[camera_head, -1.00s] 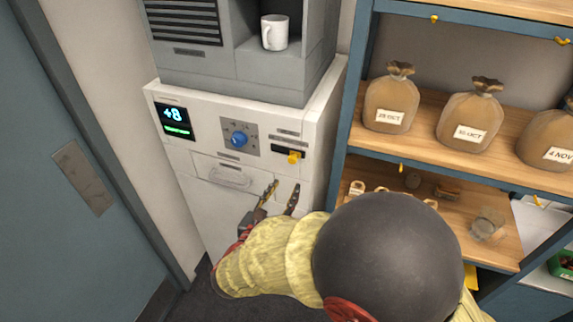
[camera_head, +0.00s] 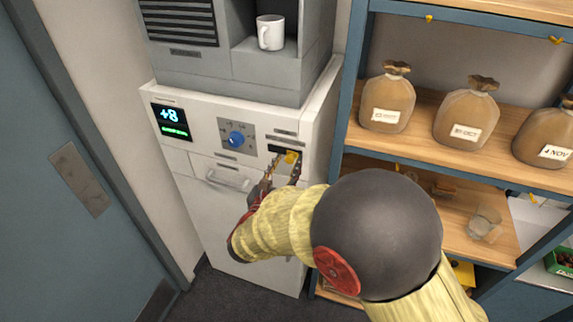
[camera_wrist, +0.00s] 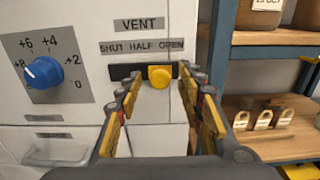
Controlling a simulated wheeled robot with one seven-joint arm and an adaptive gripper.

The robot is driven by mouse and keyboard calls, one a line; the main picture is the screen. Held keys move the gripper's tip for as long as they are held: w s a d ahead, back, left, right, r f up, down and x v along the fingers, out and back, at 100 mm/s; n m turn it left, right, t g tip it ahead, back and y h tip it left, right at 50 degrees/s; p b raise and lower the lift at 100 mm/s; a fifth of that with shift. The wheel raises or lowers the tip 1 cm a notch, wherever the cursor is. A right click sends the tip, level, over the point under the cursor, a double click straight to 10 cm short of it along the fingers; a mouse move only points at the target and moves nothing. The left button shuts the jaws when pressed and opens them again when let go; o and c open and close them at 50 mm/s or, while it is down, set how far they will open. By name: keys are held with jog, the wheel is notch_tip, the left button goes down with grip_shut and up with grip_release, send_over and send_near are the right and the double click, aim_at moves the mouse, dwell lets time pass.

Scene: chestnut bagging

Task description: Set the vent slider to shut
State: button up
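The vent slider is a yellow knob (camera_wrist: 160,77) on a black horizontal track (camera_wrist: 122,72), under a label reading SHUT, HALF, OPEN (camera_wrist: 141,46). The knob sits in the right part of the track, nearest the OPEN end. In the head view the knob (camera_head: 291,157) shows just above my fingertips. My gripper (camera_head: 281,172) is open and empty in front of the white panel. In the wrist view its fingers (camera_wrist: 163,92) stand apart to the left and right of the knob. I cannot tell whether either finger touches it.
A blue dial (camera_head: 236,139) and a display reading +8 (camera_head: 173,120) are left of the slider. A drawer handle (camera_head: 228,180) lies below the dial. A shelf unit (camera_head: 353,105) with tied sacks (camera_head: 387,100) stands close on the right.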

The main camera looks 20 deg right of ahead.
jog(key=c, duration=0.3)
grip_shut()
dwell(0.6)
